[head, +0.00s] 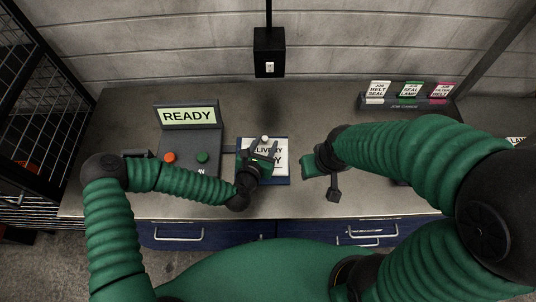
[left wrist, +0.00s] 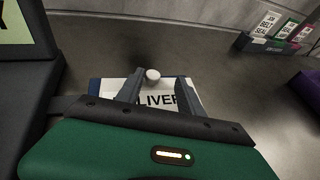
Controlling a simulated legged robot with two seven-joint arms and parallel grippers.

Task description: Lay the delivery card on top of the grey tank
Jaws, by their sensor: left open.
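The delivery card (head: 279,170) is white with black lettering and lies on a dark blue base on the bench. It also shows in the left wrist view (left wrist: 188,100). A white round knob (left wrist: 152,75) stands up at the card's far part. My left gripper (head: 264,146) is over the card, its fingers open with the knob between or just beyond their tips; I cannot tell if they touch it. I see no grey tank that I can identify.
A console (head: 189,116) reading READY, with a red and a green button, stands left of the card. A rack of labelled cards (head: 408,103) is at the back right. A black box (head: 269,52) is on the wall. The bench behind the card is clear.

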